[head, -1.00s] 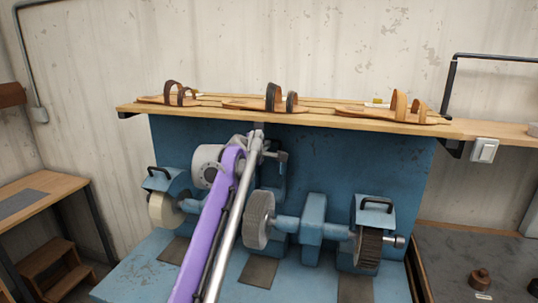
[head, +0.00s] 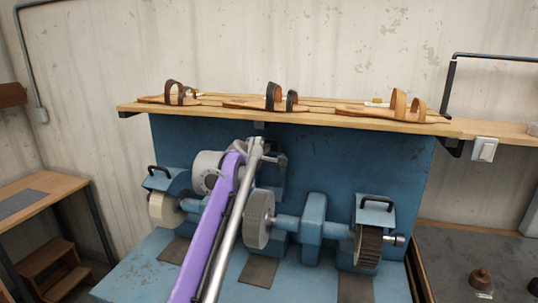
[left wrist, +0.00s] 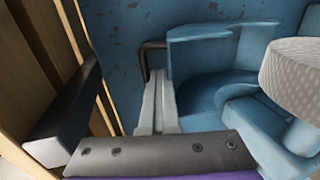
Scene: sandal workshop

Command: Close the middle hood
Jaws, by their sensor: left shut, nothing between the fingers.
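The middle hood (head: 276,178) is blue and stands raised behind the middle grinding wheel (head: 258,218), whose top is uncovered. My left arm hides part of the hood in the head view. In the left wrist view the hood (left wrist: 212,50) shows with its dark handle (left wrist: 146,58) at its left edge. My left gripper (head: 281,159) is shut and empty, close to the hood. Its fingers (left wrist: 157,90) lie beside the hood's left edge, near the handle; I cannot tell whether they touch. My right gripper is out of view.
The left hood (head: 165,180) and right hood (head: 374,212) sit lowered over their wheels. A wooden shelf (head: 330,118) with several sandals runs above the machine, close over my left arm. A wooden table (head: 40,198) stands at left, a dark bench (head: 450,255) at right.

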